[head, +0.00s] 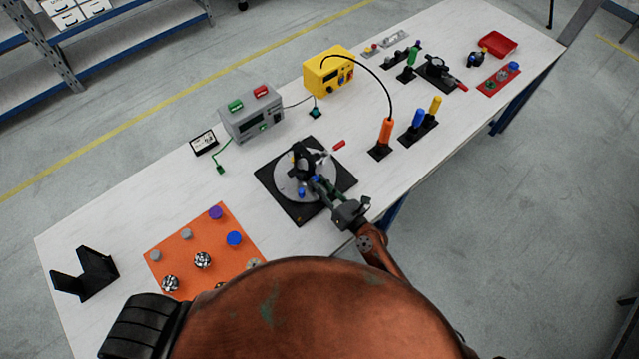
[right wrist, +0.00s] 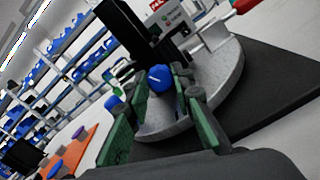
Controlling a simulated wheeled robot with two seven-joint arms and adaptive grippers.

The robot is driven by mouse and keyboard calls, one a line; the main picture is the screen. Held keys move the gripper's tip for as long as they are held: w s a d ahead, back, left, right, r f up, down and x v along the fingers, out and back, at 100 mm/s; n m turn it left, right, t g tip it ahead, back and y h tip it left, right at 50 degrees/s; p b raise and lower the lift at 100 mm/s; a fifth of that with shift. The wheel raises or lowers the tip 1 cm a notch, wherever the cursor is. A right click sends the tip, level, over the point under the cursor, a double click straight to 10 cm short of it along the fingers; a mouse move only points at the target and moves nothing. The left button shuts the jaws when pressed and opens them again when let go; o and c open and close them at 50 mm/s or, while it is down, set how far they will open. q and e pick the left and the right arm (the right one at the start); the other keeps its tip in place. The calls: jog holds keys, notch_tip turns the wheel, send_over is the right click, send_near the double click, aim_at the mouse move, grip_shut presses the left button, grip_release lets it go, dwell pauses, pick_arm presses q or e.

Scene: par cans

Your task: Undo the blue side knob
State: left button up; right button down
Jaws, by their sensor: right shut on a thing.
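A dark fixture (head: 302,158) with a black upright block stands on a round grey disc (head: 290,188), which lies on a square black base (head: 300,215). My right gripper (head: 318,185) reaches in over the disc from the lower right. In the right wrist view its green-padded fingers (right wrist: 163,82) are closed around a blue side knob (right wrist: 159,77) with a white mark on its face. A second blue piece (head: 301,193) is at the disc's near left side; it also shows beyond the left finger in the right wrist view (right wrist: 112,103). My left gripper is out of view.
An orange mat (head: 195,240) with several knobs lies at the left. A red-ended piece (head: 339,144) is close behind the black base. A grey meter (head: 252,115), a yellow box (head: 328,72) and an orange-handled post (head: 384,135) stand farther back. Bare tabletop lies left of the base.

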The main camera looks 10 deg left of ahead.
jog(key=shift+n, duration=3.4)
jog(key=c, duration=1.7)
grip_release()
jog(key=shift+o, duration=0.2)
jog(key=shift+s, duration=0.1)
jog(key=v, duration=1.2)
